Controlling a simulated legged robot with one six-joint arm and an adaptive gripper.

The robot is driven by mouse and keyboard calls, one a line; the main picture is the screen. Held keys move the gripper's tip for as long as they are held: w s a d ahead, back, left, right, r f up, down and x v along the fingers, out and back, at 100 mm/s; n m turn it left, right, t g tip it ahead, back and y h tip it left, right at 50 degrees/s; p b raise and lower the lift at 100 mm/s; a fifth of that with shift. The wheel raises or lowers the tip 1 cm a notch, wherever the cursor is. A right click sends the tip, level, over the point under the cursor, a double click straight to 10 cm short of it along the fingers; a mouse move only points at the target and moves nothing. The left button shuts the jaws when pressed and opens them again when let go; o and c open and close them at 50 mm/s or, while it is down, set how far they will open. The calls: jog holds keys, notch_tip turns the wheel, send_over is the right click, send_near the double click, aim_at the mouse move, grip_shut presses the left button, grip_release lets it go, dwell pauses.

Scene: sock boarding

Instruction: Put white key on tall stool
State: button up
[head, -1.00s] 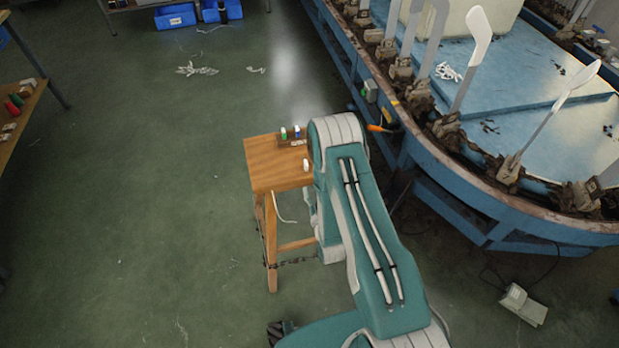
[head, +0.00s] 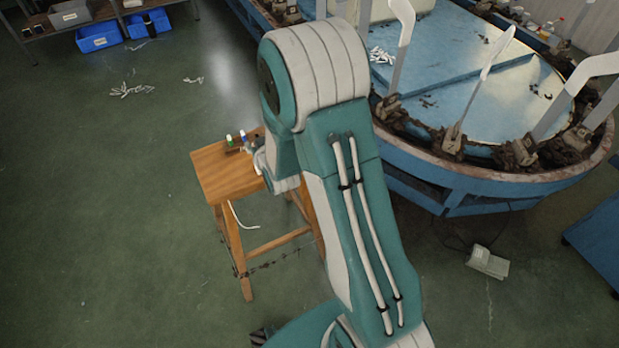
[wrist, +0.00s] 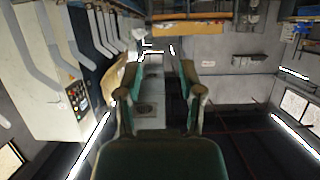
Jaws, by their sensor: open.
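The wooden stool (head: 215,172) stands left of the machine in the head view. A small green-topped piece (head: 229,140) and a blue-topped piece (head: 243,138) stand at its back edge. I cannot make out the white key now; my arm covers the stool's right side. My gripper is mostly hidden behind my arm in the head view. In the wrist view my gripper (wrist: 161,98) is open, its two fingers wide apart, with nothing seen between them.
A large round blue machine (head: 470,175) with upright pale paddles fills the right, close to the stool. Blue bins (head: 100,37) stand at the back left. White scraps (head: 130,90) lie on the floor.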

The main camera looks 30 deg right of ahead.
jog(key=s+r+g, duration=0.4)
jog(key=s+r, duration=0.7)
jog(key=r, duration=0.4)
jog(key=s+r+g, duration=0.2)
jog(key=s+r, duration=0.1)
jog(key=s, duration=0.7)
jog(key=s+r+g, duration=0.2)
jog(key=s+r, duration=0.1)
jog(key=s, duration=0.7)
jog(key=shift+s+r, duration=0.2)
jog(key=shift+s, duration=0.1)
jog(key=shift+a, duration=0.1)
